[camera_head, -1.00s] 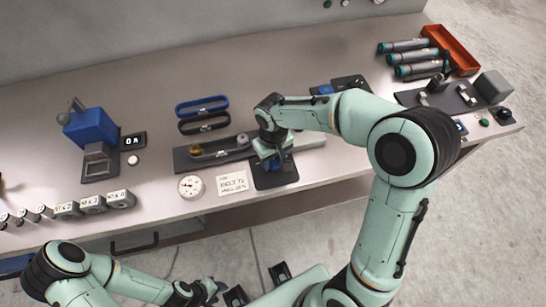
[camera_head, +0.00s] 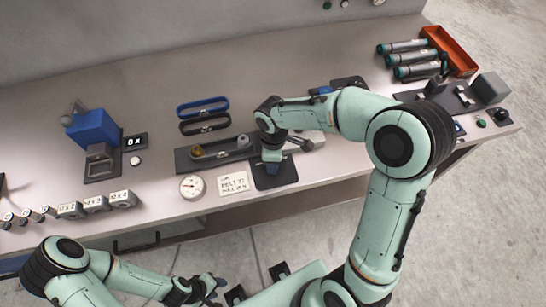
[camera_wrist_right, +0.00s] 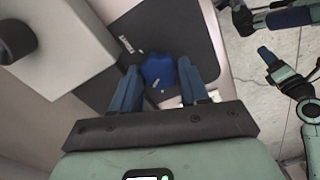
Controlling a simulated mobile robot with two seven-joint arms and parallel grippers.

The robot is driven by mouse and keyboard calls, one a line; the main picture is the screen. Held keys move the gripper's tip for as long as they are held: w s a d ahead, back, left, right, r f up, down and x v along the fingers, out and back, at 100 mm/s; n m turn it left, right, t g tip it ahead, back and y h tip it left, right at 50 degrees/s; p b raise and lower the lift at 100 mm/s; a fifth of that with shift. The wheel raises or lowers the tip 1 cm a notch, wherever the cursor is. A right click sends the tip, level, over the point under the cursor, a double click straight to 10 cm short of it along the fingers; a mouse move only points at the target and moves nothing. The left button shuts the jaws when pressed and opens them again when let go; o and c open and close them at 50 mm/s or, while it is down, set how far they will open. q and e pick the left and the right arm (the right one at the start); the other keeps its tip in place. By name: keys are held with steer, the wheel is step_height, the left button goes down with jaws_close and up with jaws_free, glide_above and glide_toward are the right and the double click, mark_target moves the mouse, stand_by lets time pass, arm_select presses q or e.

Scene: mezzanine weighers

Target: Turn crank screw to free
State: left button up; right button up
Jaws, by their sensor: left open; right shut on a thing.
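My right gripper (camera_head: 271,158) points down over a dark plate (camera_head: 288,178) at the front of the bench. In the right wrist view the gripper (camera_wrist_right: 160,78) is shut on a blue knob (camera_wrist_right: 158,70), with a finger on each side of it. I cannot tell for sure whether this knob is the crank screw. A dark lever-like part (camera_head: 303,144) shows just right of the gripper on a long low fixture (camera_head: 185,160). My left gripper (camera_head: 208,287) is open and empty, low in front of the bench.
A dial gauge (camera_head: 192,187) and a paper card (camera_head: 233,184) lie left of the plate. A blue device (camera_head: 93,128) stands at left. Several cylinders (camera_head: 405,46) and an orange tray (camera_head: 452,45) are at far right.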

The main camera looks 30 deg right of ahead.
arm_select(q)
steer(key=shift+w+r+p, duration=0.5)
steer(key=shift+w+r, duration=0.1)
steer(key=shift+r, duration=0.2)
arm_select(e)
steer(key=n, duration=0.5)
steer(key=shift+r, duration=0.1)
steer(key=shift+n, duration=0.3)
steer(key=o, duration=1.1)
steer(key=shift+c, duration=0.2)
arm_select(q)
steer(key=shift+w+r+p, duration=0.8)
steer(key=shift+w+r, duration=0.05)
steer(key=shift+r, duration=0.2)
arm_select(e)
step_height(320, 180, up, 13)
steer(key=shift+r, duration=0.15)
